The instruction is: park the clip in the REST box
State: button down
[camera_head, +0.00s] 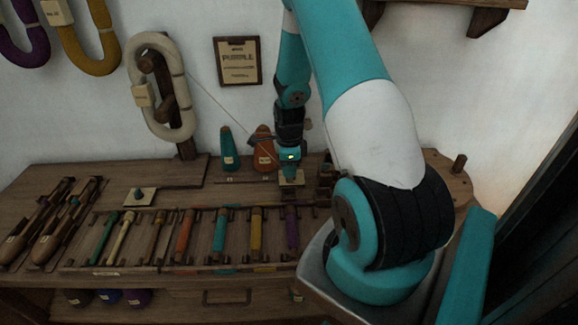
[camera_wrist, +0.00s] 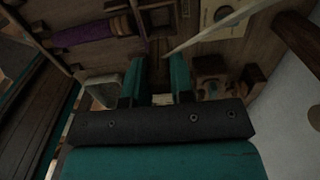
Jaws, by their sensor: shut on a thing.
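My gripper (camera_head: 290,172) is low over the back middle of the bench in the head view. In the wrist view its two teal fingers (camera_wrist: 157,68) are a little apart, shut on the clip, which is mostly hidden; a small pale patch (camera_wrist: 163,98) shows between the finger bases. A thin pale thread (camera_head: 228,108) slants from the cream skein (camera_head: 188,98) towards my gripper. A dark wooden recess (camera_wrist: 163,46) lies beyond the fingertips, and a wooden block with holes (camera_wrist: 210,78) is to their right. No REST label is readable, so I cannot tell which is the REST box.
A row of coloured bobbins, among them a purple one (camera_head: 292,228), lies in front of my gripper. A teal cone (camera_head: 229,150) and an orange cone (camera_head: 265,152) stand behind left. A plaque reading PURPLE (camera_head: 238,62) hangs on the wall. Shuttles (camera_head: 60,222) lie far left.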

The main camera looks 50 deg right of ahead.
aim_at(289, 181)
jog(key=shift+f+b, duration=2.2)
jog(key=shift+f, duration=1.3)
jog(key=c, duration=0.6)
grip_release()
notch_tip(289, 181, up, 8)
jog(key=p, duration=0.7)
jog(key=shift+r, duration=0.15)
